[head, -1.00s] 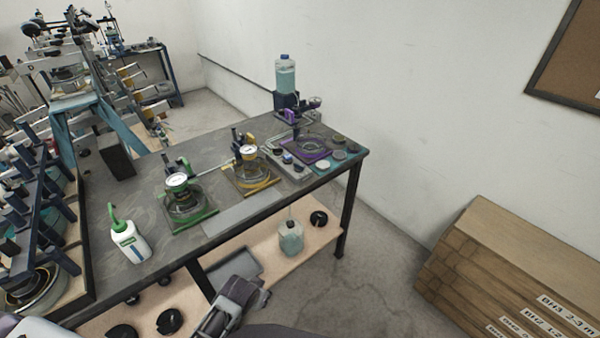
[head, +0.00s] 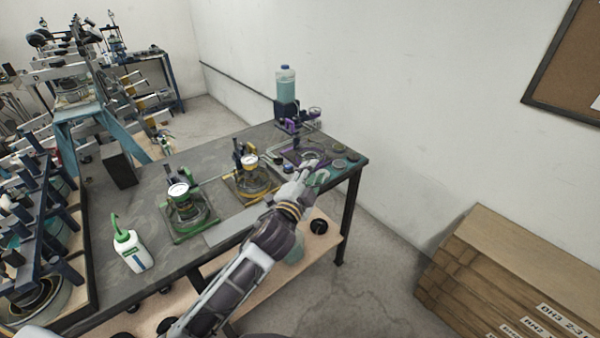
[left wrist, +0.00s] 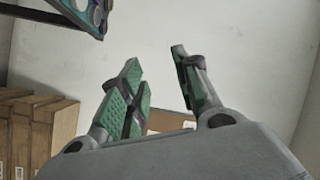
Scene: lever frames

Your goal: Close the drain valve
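I cannot make out a drain valve for certain at this size. A clear bottle of pale blue liquid (head: 286,80) stands on a dark block at the back right of the bench, with a purple fitting (head: 290,125) just in front. My left gripper (head: 312,173) reaches over the bench's right front part and covers some of the purple-framed station (head: 297,155). In the left wrist view the left gripper (left wrist: 155,70) has its two green-padded fingers apart, with nothing between them. My right gripper is in neither view.
The dark bench (head: 125,205) also carries a green-framed dial device (head: 182,212), a yellow-framed one (head: 250,180), a green-capped wash bottle (head: 130,250) and a black box (head: 118,165). Wooden boxes (head: 510,270) stand on the floor at right. The floor between is clear.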

